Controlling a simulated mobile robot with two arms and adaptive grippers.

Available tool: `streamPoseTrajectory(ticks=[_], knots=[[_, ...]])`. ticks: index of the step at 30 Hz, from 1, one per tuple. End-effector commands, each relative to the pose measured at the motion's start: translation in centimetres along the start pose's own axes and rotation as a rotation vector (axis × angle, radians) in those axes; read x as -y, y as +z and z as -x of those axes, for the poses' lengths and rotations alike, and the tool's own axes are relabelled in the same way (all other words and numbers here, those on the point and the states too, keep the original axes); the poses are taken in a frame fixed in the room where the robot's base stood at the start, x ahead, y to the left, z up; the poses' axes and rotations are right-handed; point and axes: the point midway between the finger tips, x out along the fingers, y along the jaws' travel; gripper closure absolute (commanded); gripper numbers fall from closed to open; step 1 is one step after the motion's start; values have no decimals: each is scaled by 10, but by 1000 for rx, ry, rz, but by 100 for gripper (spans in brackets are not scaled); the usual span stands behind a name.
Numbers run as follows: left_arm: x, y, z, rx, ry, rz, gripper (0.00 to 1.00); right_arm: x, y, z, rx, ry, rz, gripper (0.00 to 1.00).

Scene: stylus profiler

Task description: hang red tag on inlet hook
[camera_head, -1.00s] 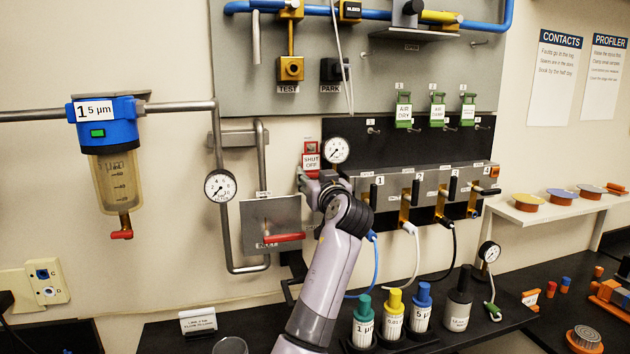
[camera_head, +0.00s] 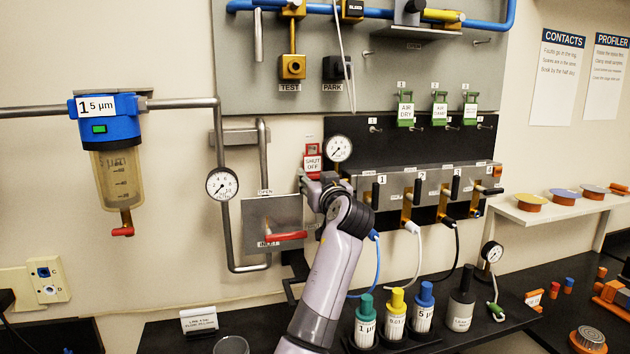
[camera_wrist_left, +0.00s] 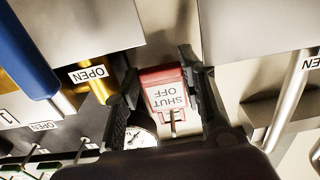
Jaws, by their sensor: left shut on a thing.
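The red tag (camera_head: 312,150), with a white "SHUT OFF" label, is upright in front of the wall, left of the small gauge. My left gripper (camera_head: 314,177) is shut on it from below. In the left wrist view the tag (camera_wrist_left: 163,90) shows upside down between the two fingers (camera_wrist_left: 164,102). A thin dark peg shows at its loop end; I cannot tell whether the loop is around it. The inlet panel (camera_head: 258,215), with a red handle (camera_head: 286,236), is left of and below the gripper. I cannot make out an inlet hook. My right gripper is not in view.
A valve manifold (camera_head: 430,185) with several levers is right of the gripper. The gauge (camera_head: 338,148) is close beside the tag. Several capped bottles (camera_head: 395,318) stand on the bench below. Vertical pipes (camera_head: 223,235) run left of the inlet panel.

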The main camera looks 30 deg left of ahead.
Motion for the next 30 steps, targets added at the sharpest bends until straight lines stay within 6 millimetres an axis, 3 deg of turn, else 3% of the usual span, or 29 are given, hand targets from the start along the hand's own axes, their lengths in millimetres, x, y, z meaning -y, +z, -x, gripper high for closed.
streamPoseTrajectory(ticks=[7, 8, 18, 30], knots=[[0, 0, 0, -1, 0, 0, 100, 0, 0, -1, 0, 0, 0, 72], [0, 0, 0, -1, 0, 0, 62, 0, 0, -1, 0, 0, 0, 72], [-1, 0, 0, -1, 2, 0, 40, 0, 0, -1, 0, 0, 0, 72], [-2, 0, 1, -1, 4, 0, 43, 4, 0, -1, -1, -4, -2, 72]])
